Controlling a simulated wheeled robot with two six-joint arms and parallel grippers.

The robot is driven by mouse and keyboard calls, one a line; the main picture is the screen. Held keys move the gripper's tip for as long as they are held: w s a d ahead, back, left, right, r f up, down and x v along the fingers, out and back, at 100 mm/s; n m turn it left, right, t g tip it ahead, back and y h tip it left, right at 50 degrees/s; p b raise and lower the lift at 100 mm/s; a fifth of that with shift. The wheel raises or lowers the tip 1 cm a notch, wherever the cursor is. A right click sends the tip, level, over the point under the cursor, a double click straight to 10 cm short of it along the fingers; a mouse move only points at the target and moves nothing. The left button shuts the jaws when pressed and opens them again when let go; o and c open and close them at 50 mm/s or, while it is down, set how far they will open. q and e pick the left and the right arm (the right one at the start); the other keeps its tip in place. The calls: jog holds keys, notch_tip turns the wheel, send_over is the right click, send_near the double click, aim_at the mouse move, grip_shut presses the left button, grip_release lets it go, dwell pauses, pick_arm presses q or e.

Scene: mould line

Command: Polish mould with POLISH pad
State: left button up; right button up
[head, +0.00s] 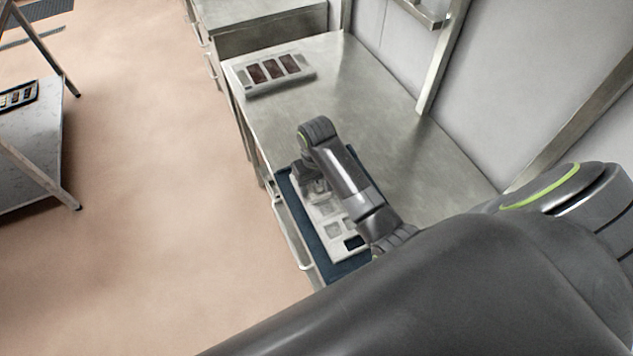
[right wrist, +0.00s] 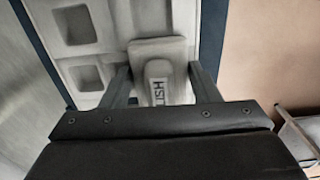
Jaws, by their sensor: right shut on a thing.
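The pale mould (head: 317,221) has square cavities and lies on a dark blue mat (head: 306,232) on the steel table. One cavity near its lower end looks dark in the head view. My right gripper (head: 318,188) is over the far part of the mould. In the right wrist view its fingers are shut on the grey POLISH pad (right wrist: 158,82), whose visible letters read "ISH". The pad is over the mould (right wrist: 102,52), beside two cavities; I cannot tell whether it touches. My forearm hides the mould's right side. My left gripper is not in view.
A second pale tray (head: 306,78) with dark brown filled cavities lies at the table's far end. The steel table (head: 400,150) is clear between it and the wall. A stand with a small tray (head: 18,95) is at the far left, across open floor.

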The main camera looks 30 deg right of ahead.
aim_at(322, 197)
jog(key=shift+s, duration=0.1)
jog(key=shift+s+a, duration=0.1)
jog(key=shift+s, duration=1.35)
jog(key=shift+s, duration=0.1)
